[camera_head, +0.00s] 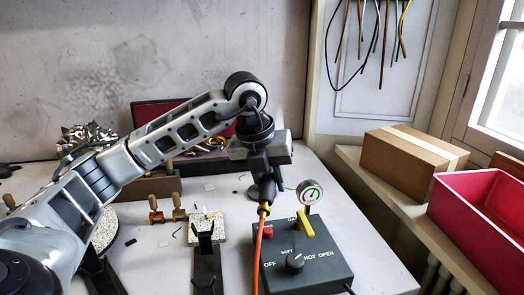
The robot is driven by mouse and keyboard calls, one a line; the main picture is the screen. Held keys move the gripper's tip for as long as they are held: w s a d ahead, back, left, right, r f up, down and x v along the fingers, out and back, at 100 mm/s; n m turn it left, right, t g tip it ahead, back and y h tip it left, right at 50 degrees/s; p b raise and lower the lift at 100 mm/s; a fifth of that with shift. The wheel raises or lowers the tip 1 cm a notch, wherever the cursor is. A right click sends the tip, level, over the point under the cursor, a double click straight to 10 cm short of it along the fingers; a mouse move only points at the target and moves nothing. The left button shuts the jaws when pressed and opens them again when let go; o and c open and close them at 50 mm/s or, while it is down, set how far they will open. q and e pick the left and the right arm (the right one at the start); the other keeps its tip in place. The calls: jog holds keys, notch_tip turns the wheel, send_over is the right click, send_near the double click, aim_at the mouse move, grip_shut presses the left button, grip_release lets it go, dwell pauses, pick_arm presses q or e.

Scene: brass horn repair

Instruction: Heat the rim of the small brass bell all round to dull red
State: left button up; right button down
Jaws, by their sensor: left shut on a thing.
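My left gripper (265,186) points down above the back of the dark gas control box. It is shut on what looks like a torch; only the brass hose fitting (263,209) shows below the fingers, with an orange hose (257,250) running down from it. The torch's nozzle and any flame on it are hidden. The box (318,268) has a knob (294,263) marked off, soft, hot and open, a yellow gas lever (305,224) and a round gauge (309,193). I cannot make out the small brass bell or its rim. My right gripper is out of view.
Wooden-handled tools (167,213) stand behind. A red-lined case (158,111) lies at the back. A cardboard box (412,160) and red bin (482,222) sit at right.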

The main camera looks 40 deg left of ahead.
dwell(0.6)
pick_arm(q)
jog(key=w+a+p, duration=0.1)
jog(key=w+a, duration=0.2)
jog(key=shift+w+a, duration=0.1)
jog(key=shift+a, duration=0.25)
dwell(0.3)
dwell(1.2)
jog(key=shift+s+a+b, duration=0.15)
jog(key=shift+s+a, duration=0.1)
jog(key=shift+a, duration=0.5)
jog(key=shift+s+a+b, duration=0.15)
jog(key=shift+s+a, duration=0.15)
jog(key=shift+a, duration=0.45)
jog(key=shift+s+a+b, duration=0.15)
jog(key=shift+s+a, duration=0.1)
jog(key=shift+a, duration=0.5)
jog(key=shift+s, duration=0.15)
jog(key=shift+s+a+b, duration=0.25)
jog(key=shift+s+b, duration=0.45)
jog(key=shift+s, duration=0.45)
jog(key=shift+s+a+b, duration=0.2)
jog(key=shift+s+b, duration=0.45)
jog(key=shift+s, duration=0.45)
